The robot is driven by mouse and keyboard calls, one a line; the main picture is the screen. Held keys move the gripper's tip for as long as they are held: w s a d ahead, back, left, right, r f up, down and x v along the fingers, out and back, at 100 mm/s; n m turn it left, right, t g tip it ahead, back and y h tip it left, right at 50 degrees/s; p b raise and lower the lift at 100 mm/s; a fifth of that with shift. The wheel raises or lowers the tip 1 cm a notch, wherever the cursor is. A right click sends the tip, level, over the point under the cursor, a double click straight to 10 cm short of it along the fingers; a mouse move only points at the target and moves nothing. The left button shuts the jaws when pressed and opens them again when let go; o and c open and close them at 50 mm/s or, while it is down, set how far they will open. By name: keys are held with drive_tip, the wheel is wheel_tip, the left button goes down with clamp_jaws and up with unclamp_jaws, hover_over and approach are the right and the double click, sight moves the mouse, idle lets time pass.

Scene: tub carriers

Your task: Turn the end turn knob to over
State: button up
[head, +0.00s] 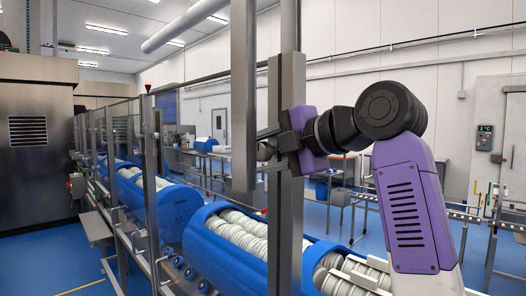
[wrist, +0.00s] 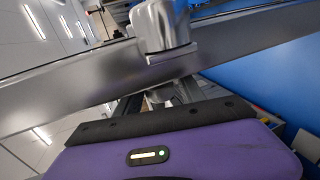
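My gripper (head: 266,150) reaches left from its purple wrist body, level with the upright metal posts. Its two dark fingers stand apart, one above the other, and their tips are partly hidden by the posts. In the wrist view the gripper (wrist: 160,97) points at a grey metal bar, with a small grey piece showing between the fingers. A rounded grey metal fitting (wrist: 165,28), which may be the turn knob, sits on the bar just beyond the fingers. I cannot tell whether the fingers touch it, nor read its setting.
Metal posts (head: 286,190) stand close in front of my gripper. Blue tub carriers (head: 215,250) filled with pale rolls line the conveyor behind glass panels. A steel cabinet (head: 38,150) stands at left. Blue floor shows at right, by a roller conveyor (head: 470,215).

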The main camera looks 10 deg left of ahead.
drive_tip(key=shift+o, duration=0.5)
drive_tip(key=shift+b+v, duration=1.2)
drive_tip(key=shift+v, duration=2.75)
